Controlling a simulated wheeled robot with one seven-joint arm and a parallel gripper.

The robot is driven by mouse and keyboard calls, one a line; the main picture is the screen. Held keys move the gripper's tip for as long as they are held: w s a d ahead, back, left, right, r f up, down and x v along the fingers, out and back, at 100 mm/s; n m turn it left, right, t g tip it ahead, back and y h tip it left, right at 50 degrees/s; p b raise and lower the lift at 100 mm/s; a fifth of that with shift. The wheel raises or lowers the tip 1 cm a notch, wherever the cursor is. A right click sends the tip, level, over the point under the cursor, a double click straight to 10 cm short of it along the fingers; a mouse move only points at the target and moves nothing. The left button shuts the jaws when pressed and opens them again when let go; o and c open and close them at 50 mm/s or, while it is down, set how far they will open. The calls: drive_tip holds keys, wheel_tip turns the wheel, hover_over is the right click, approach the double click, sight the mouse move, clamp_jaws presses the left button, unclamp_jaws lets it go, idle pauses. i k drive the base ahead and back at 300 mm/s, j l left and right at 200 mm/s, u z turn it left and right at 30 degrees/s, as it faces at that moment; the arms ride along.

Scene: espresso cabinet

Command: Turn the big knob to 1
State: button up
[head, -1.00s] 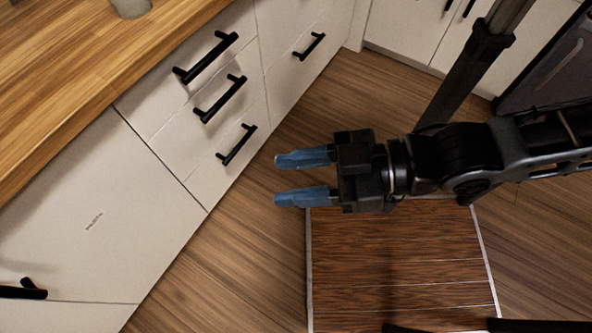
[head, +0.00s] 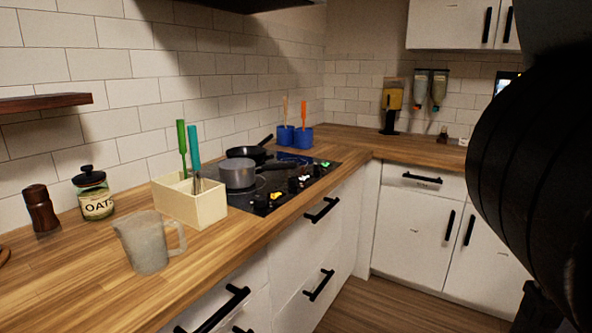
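A black cooktop (head: 327,169) is set into the wooden counter. My gripper is out of view; only a large dark part of my own arm shows at the right edge.
A grey pot (head: 238,174) and a black pan (head: 249,153) stand on the cooktop. A cream utensil box (head: 190,204), a grey pitcher (head: 145,243) and an oats jar (head: 94,200) stand nearer. Drawer handles (head: 322,210) jut from the front. Floor shows at lower right.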

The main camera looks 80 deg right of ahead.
sight(260, 201)
drive_tip(key=z, duration=1.7)
